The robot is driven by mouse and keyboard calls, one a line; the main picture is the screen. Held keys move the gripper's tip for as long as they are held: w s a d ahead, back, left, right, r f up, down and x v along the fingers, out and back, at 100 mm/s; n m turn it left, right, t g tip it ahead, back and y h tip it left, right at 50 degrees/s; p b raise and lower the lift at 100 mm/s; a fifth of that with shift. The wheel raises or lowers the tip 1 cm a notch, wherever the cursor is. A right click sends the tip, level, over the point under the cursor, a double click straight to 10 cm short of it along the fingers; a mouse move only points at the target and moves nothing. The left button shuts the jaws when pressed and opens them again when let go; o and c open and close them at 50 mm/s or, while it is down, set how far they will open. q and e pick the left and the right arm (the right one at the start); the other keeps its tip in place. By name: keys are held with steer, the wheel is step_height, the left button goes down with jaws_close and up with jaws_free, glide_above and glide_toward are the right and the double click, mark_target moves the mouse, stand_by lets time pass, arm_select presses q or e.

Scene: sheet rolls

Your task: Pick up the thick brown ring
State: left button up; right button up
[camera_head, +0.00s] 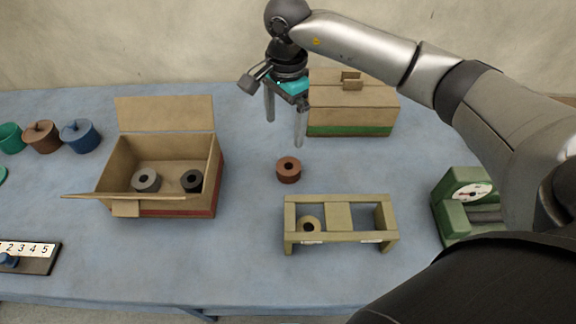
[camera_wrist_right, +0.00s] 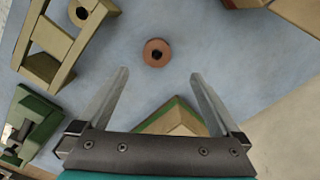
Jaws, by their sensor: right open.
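The thick brown ring (camera_head: 288,170) lies on the blue table between the open cardboard box and the low wooden stand. It also shows in the right wrist view (camera_wrist_right: 156,53), with its hole facing up, beyond the fingertips. My right gripper (camera_head: 285,134) is above the table, behind and above the ring, not touching it. Its two fingers are spread and empty, as the right wrist view (camera_wrist_right: 158,73) also shows. My left gripper is not in view.
An open cardboard box (camera_head: 117,178) holds a grey and a black roll. A wooden stand (camera_head: 338,215) holds a tan roll. A closed box (camera_head: 352,112) stands behind, a green scale (camera_head: 452,213) at right. Lidded pots (camera_head: 80,137) stand at left. Table around the ring is clear.

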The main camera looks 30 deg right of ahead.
mark_target(289, 166)
steer(key=f, duration=0.5)
steer(key=f+b, duration=0.1)
steer(key=f, duration=0.4)
steer(key=d+f, duration=0.1)
steer(key=f, duration=0.4)
steer(key=shift+s, duration=0.1)
steer(key=shift+c, duration=0.2)
steer(key=c, duration=1.2)
steer(key=shift+c, duration=0.4)
steer(key=shift+r, duration=0.15)
